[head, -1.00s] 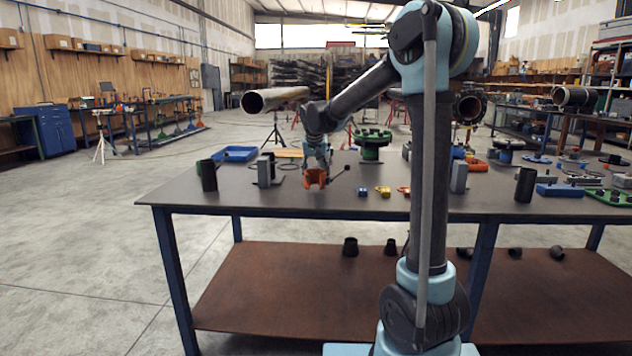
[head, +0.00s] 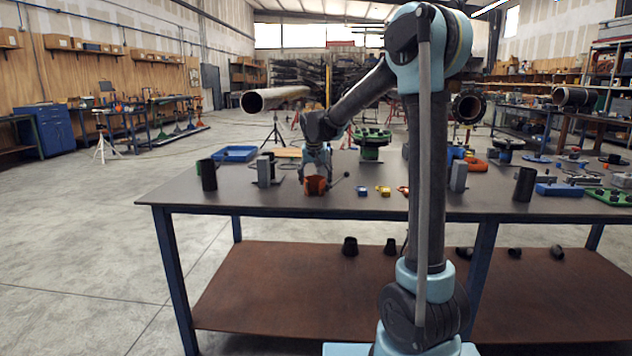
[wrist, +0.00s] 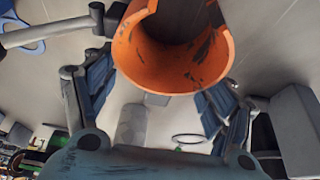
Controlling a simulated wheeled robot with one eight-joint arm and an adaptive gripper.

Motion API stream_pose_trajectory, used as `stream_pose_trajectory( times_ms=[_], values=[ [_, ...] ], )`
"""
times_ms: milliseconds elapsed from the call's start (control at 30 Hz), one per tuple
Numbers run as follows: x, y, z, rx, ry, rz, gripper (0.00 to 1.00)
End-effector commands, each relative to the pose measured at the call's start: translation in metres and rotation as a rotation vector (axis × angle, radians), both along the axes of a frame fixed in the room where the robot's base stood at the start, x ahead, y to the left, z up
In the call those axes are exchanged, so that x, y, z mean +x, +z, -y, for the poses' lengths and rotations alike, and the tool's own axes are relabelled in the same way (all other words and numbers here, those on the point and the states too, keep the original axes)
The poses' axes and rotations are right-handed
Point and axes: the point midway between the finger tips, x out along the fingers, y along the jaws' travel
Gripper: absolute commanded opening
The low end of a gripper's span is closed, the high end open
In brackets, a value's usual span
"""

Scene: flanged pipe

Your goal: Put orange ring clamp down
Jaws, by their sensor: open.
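The orange ring clamp (head: 315,186) is at the near left part of the grey table top (head: 260,201) and appears to rest on it. My gripper (head: 317,174) is right above and behind it in the head view. In the wrist view the clamp (wrist: 170,68) is a worn orange open ring at the top of the picture. The two fingers of my gripper (wrist: 157,95) stand apart on either side of it. The gripper is open. Whether a finger still touches the clamp I cannot tell.
A grey bracket (head: 265,171) and a black cylinder (head: 208,175) stand to the left. The table's front edge is near.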

Motion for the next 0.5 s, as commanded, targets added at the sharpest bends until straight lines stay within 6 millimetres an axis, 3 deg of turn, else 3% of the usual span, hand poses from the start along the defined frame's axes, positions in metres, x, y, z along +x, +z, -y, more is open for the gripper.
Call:
stream_pose_trajectory(
  times_ms=[167,500],
  values=[
    [-0.004,0.011,0.0,0.0,0.001,0.0,0.77],
    [-0.029,0.068,-0.001,0.001,0.0,0.0,0.77]
  ],
)
